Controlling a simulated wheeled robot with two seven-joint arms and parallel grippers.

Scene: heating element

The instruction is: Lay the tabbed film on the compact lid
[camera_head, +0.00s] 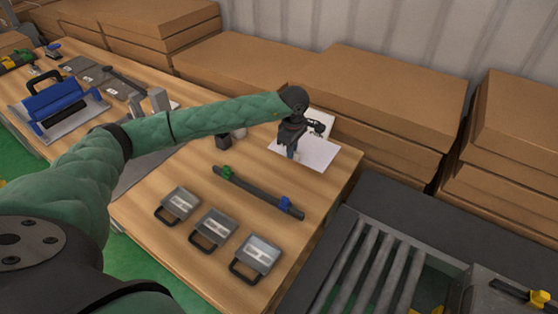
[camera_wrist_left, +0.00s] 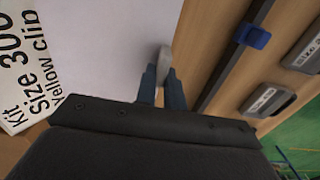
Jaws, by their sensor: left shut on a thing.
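My left gripper (camera_head: 292,152) is over the far right corner of the wooden table, pointing down. Its two fingers (camera_wrist_left: 160,88) are shut on a small grey tab at the near edge of the pale tabbed film (camera_wrist_left: 105,40). In the head view the film (camera_head: 318,154) spreads to the right of the fingers, at or just above the table; I cannot tell if it touches. Three grey lids with black handles stand in a row at the front: left (camera_head: 179,205), middle (camera_head: 214,230) and right (camera_head: 257,256). Their labels are too small to read. My right gripper is not in view.
A card (camera_wrist_left: 27,62) reading "Kit Size 300 Yellow clip" stands behind the film. A dark bar (camera_head: 258,193) with green and blue clips lies between film and lids. Cardboard boxes (camera_head: 320,85) line the back. A roller conveyor (camera_head: 365,265) is at the right.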

